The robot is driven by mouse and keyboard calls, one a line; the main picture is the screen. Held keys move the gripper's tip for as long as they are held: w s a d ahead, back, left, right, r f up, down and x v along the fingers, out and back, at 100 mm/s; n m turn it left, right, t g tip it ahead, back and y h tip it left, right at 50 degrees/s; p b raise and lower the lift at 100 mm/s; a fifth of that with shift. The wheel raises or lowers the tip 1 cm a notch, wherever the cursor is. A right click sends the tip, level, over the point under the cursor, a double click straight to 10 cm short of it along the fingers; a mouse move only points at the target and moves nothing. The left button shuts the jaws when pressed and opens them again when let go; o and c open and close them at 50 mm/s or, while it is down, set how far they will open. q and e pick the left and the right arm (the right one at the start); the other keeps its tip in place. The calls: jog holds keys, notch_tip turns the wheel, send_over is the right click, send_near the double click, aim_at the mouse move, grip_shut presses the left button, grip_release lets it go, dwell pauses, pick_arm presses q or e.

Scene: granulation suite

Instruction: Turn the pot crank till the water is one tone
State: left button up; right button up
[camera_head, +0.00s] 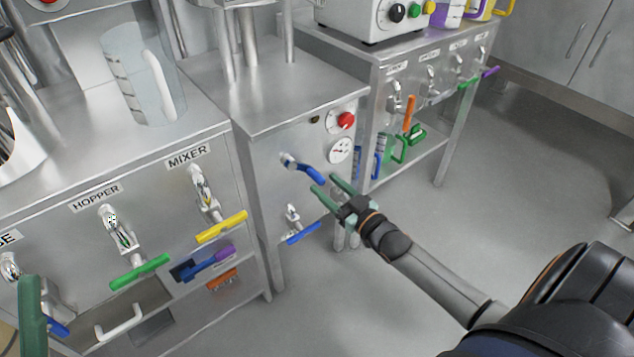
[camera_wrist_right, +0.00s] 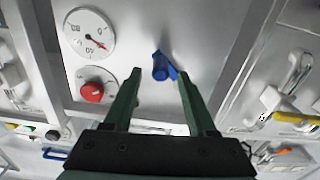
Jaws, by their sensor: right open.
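A blue-handled crank (camera_head: 305,170) sticks out from the front of the steel cabinet in the middle of the head view. No label on it is readable, so I cannot tell if it is the pot crank. My right gripper (camera_head: 326,184) is open close in front of it. In the right wrist view the blue handle (camera_wrist_right: 162,70) shows between the green fingertips (camera_wrist_right: 160,84); I cannot tell whether they touch it. One green finger of my left gripper (camera_head: 31,312) shows at the lower left edge. I see no water surface.
A red knob (camera_head: 346,120) and a dial (camera_head: 340,150) sit above the crank, and a lower blue-handled valve (camera_head: 303,233) below it. Yellow MIXER (camera_head: 222,227) and green HOPPER (camera_head: 140,271) handles are to the left. A clear jug (camera_head: 125,70) stands on top. The floor at right is clear.

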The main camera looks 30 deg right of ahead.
aim_at(304, 171)
jog(key=shift+w+a+b, duration=0.2)
jog(key=shift+w+b, duration=0.4)
jog(key=shift+w, duration=1.6)
grip_shut()
